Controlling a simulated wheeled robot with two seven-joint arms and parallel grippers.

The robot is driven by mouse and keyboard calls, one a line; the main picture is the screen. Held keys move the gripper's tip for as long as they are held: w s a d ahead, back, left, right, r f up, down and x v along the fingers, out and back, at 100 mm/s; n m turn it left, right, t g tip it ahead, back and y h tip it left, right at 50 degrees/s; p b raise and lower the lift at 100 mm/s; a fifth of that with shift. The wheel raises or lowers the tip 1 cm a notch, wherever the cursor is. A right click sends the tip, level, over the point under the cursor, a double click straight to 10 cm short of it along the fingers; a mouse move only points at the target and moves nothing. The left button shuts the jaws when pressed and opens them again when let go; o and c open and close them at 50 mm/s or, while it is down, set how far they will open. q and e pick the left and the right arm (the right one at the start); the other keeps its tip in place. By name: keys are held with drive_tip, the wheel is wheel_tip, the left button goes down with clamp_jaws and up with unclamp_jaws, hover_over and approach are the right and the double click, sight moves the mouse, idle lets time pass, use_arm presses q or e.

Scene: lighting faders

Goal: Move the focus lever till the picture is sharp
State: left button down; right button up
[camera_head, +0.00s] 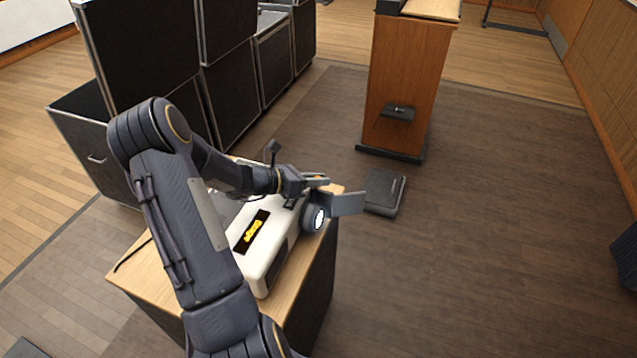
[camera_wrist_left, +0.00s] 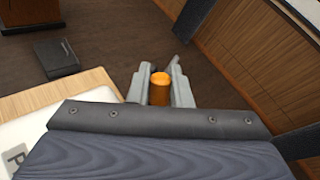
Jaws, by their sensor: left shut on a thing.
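A white projector (camera_head: 271,268) stands on a wooden-topped stand, with a yellow-lettered dark display on its top. Its round lens (camera_head: 318,218) glows white at the front end. My left gripper (camera_head: 334,192) is above the lens end in the head view. In the left wrist view, my left gripper (camera_wrist_left: 160,84) is shut on an orange cylindrical knob, which I take as the focus lever (camera_wrist_left: 160,91). The knob sits between the two grey fingers. My right gripper is not in view.
The stand's wooden top (camera_head: 135,275) has some bare room at the left. Black cases (camera_head: 150,70) are stacked behind. A wooden lectern (camera_head: 405,75) stands at the back, with a dark flat box (camera_head: 382,194) on the floor before it. A pale panel (camera_head: 30,22) shows partly at top left.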

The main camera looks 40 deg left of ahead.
use_arm(q)
drive_tip(key=shift+s+d+m+t+b, duration=0.15)
drive_tip(key=shift+s+m+t+b, duration=0.35)
drive_tip(key=shift+b, duration=0.4)
drive_tip(key=shift+s+r, duration=0.2)
drive_tip(key=shift+r, duration=0.05)
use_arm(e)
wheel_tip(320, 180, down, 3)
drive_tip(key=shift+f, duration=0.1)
use_arm(q)
drive_tip(key=c, duration=1.4)
unclamp_jaws()
drive_tip(key=shift+o, duration=0.2)
drive_tip(key=b+v, duration=0.1)
drive_tip(key=v, duration=0.6)
drive_tip(key=shift+s, duration=0.35)
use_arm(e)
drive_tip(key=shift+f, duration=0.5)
